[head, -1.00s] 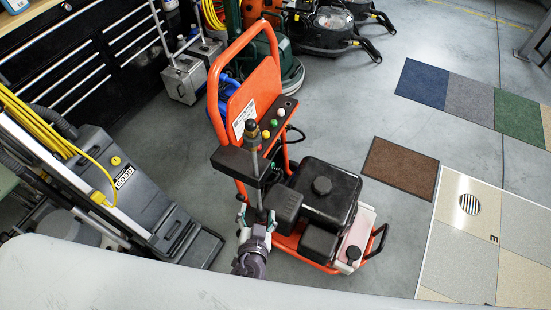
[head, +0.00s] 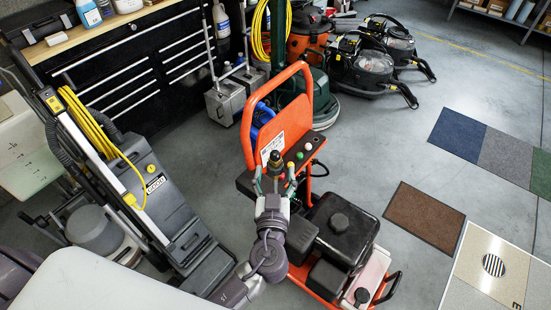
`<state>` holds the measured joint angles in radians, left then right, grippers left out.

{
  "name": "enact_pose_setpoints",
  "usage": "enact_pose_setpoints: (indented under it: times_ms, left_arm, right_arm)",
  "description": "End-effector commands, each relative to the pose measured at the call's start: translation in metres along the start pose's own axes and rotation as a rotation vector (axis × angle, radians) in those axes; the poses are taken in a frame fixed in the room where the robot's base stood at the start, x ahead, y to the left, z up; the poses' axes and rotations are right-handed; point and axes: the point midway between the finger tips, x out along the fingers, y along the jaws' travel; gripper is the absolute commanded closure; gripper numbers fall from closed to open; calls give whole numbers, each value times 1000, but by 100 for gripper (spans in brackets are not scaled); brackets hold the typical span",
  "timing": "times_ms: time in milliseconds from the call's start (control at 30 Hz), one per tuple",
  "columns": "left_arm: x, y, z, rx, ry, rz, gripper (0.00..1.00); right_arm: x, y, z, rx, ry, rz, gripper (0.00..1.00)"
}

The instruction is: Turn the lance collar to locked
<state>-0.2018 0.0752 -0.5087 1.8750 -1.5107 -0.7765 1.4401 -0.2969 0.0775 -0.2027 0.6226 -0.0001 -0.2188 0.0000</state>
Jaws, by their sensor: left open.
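The lance stands upright at the near side of the orange pressure washer (head: 282,100). Its dark, brass-ringed top with the collar (head: 275,160) shows just above my left gripper (head: 273,181). My left gripper is open, its two fingers pointing up on either side of the lance just below that top. I cannot tell whether the fingers touch it. My gripper and wrist hide the lower lance. I cannot read the collar's locked or unlocked position. My right gripper is out of view.
The washer's black engine (head: 338,222) stands right of my wrist. A grey floor machine (head: 160,195) with a yellow cord is at left. A black drawer cabinet (head: 130,70) is behind. Clear floor lies right of the washer, around a brown mat (head: 425,216).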

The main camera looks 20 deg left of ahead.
Motion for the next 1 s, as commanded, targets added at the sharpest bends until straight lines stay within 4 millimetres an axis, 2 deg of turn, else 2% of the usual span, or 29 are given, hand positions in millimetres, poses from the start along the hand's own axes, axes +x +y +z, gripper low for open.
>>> enact_pose_setpoints:
  times_ms: [33, 200, 567, 900, 933, 1000]
  left_arm:
    - [9, 0, -3, 2, 2, 0, 32]
    - [25, 0, -1, 1, 0, 0, 32]
    - [29, 0, 1, 0, -1, 0, 32]
    - [28, 0, 1, 0, -1, 0, 89]
    - [28, 0, 1, 0, -1, 0, 93]
    - [28, 0, 1, 0, -1, 1, 93]
  right_arm:
    - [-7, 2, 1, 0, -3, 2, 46]
    - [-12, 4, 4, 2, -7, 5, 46]
    - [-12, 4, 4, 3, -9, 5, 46]
    - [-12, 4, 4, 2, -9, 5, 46]
    - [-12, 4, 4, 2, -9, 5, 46]
    - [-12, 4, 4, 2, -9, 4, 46]
